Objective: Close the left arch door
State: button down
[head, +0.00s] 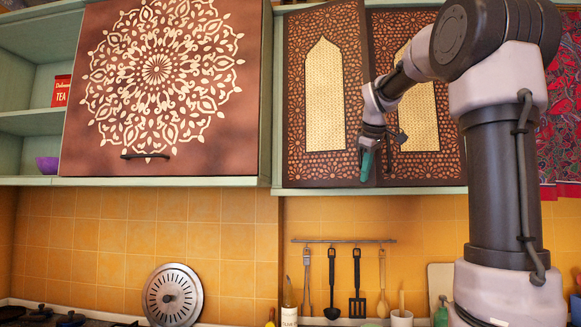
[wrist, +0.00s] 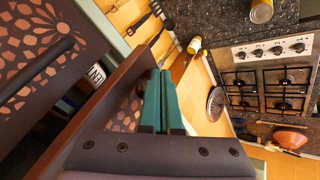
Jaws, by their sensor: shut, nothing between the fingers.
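The left arch door (head: 322,95) is a dark brown patterned panel with a pale arch, on the upper cabinet. It appears slightly ajar, with its right edge standing forward of the right arch door (head: 417,115). My gripper (head: 366,168) is at the lower right edge of the left arch door. Its teal fingers are together and empty. In the wrist view the shut fingers (wrist: 160,78) lie close beside a brown door panel (wrist: 105,98); I cannot tell whether they touch it.
A mandala-patterned cabinet door (head: 160,85) with a dark handle is on the left. Hanging utensils (head: 345,285) and a round metal lid (head: 173,295) are below. The wrist view shows a gas stove (wrist: 268,85). Open space lies in front of the tiled wall.

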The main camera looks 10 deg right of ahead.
jog(key=w+d, duration=0.1)
jog(key=w, duration=0.1)
jog(key=w+d, duration=0.1)
jog(key=w, duration=0.1)
jog(key=w+d, duration=0.1)
jog(key=w, duration=0.1)
jog(key=shift+d, duration=0.4)
jog(key=shift+w+d, duration=0.1)
jog(key=shift+w, duration=0.1)
jog(key=shift+w+r, duration=0.1)
jog(key=shift+r, duration=0.1)
